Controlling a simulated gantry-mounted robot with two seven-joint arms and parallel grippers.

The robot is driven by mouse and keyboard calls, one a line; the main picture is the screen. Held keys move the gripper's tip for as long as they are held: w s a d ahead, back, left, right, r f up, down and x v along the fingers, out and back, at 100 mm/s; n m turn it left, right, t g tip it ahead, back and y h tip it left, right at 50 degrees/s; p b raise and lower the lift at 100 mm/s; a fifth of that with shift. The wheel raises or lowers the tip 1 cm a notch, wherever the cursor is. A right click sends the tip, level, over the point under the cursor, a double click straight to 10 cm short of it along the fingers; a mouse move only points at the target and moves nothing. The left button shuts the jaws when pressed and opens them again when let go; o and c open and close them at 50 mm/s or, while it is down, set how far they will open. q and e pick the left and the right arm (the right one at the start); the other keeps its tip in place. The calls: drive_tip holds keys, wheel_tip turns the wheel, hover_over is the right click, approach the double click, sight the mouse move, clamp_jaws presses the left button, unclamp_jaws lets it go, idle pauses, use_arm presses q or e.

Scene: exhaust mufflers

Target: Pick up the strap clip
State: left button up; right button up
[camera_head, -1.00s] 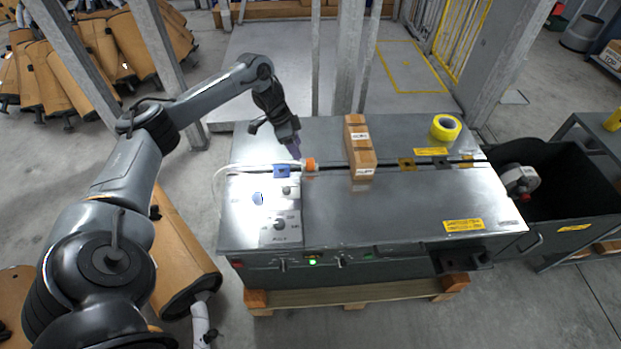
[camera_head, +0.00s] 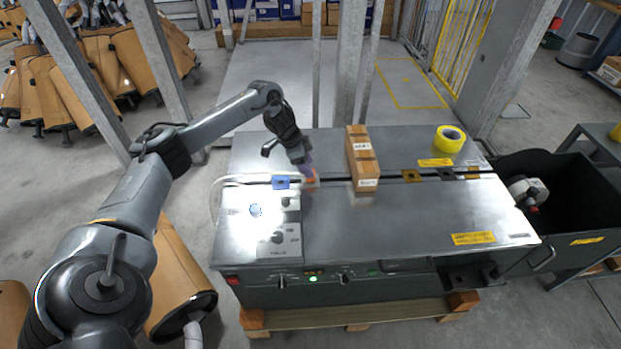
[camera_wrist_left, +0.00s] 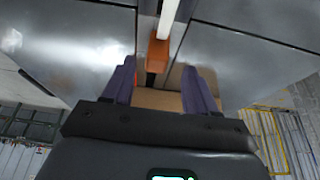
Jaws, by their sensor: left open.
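The strap clip is a small orange block (camera_head: 312,180) at the slot of the strapping machine, at the end of a white strap (camera_head: 240,178). In the left wrist view the orange clip (camera_wrist_left: 158,52) lies ahead, between the lines of my two purple fingers. My left gripper (camera_head: 308,169) is open, pointing down just above the clip and partly covering it in the head view. Its fingers also show in the left wrist view (camera_wrist_left: 159,66), apart and with a clear gap. Whether they touch the clip cannot be told. My right gripper is not in view.
A blue piece (camera_head: 281,182) sits on the slot left of the clip. A cardboard box (camera_head: 362,158) stands close to its right. A yellow tape roll (camera_head: 450,139) lies on the machine top (camera_head: 400,215). A black bin (camera_head: 560,190) stands at the right.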

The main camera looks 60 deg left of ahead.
use_arm(q)
drive_tip(key=f, duration=0.1)
drive_tip(key=f+b, duration=0.1)
drive_tip(key=shift+w+d+f, duration=0.15)
drive_tip(key=shift+d+f, duration=0.25)
drive_tip(key=shift+w+d+f, duration=0.1)
drive_tip(key=shift+w+f, duration=0.15)
drive_tip(key=shift+f, duration=0.15)
drive_tip(key=c, duration=1)
drive_tip(key=shift+r, duration=0.15)
